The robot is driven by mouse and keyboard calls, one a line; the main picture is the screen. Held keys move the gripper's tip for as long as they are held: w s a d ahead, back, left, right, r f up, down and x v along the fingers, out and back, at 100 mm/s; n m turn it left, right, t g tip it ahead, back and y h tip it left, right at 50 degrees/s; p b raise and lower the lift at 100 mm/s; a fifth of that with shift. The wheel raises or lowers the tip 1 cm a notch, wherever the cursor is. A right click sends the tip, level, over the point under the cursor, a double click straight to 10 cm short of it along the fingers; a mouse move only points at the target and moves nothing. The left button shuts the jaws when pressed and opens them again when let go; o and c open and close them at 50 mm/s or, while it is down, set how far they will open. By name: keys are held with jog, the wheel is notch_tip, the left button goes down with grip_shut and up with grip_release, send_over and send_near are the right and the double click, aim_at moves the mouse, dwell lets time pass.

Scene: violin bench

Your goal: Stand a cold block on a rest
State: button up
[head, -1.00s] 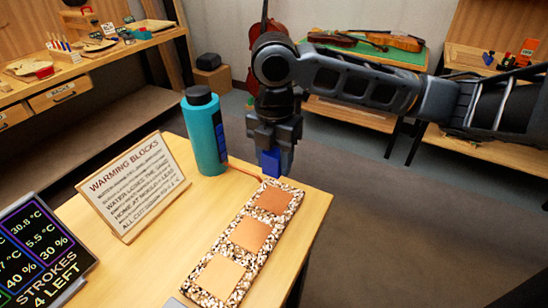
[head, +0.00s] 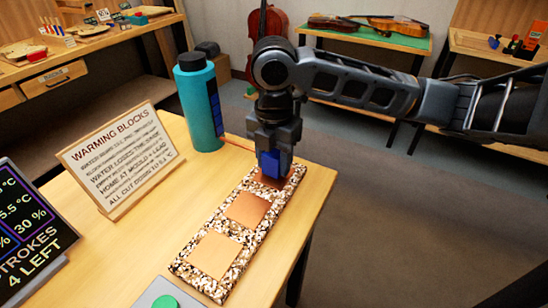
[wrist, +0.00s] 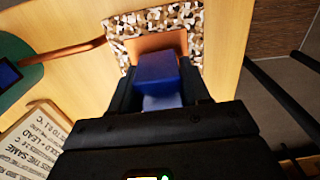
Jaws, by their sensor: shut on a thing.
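My gripper (head: 273,150) is shut on a blue block (head: 270,163). In the wrist view the blue block (wrist: 158,68) sits between the fingers, over the copper-coloured square at one end of the speckled slab. The speckled slab (head: 232,228) lies on the wooden table and bears three copper-coloured squares in a row. The far square (head: 272,179) is partly hidden under the block and gripper. The middle square (head: 247,209) and the near square (head: 215,254) are bare. I cannot tell whether the block touches the far square.
A teal bottle (head: 200,105) stands left of my gripper. A "Warming blocks" sign (head: 120,158) and a dark display (head: 30,228) stand on the table's left. A green button (head: 165,301) is at the near edge. Open floor (head: 400,220) lies to the right.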

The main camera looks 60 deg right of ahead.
aim_at(274, 152)
jog(key=shift+f+b, duration=0.45)
jog(key=shift+f, duration=0.05)
jog(key=o, duration=1.1)
jog(key=shift+r, duration=3.95)
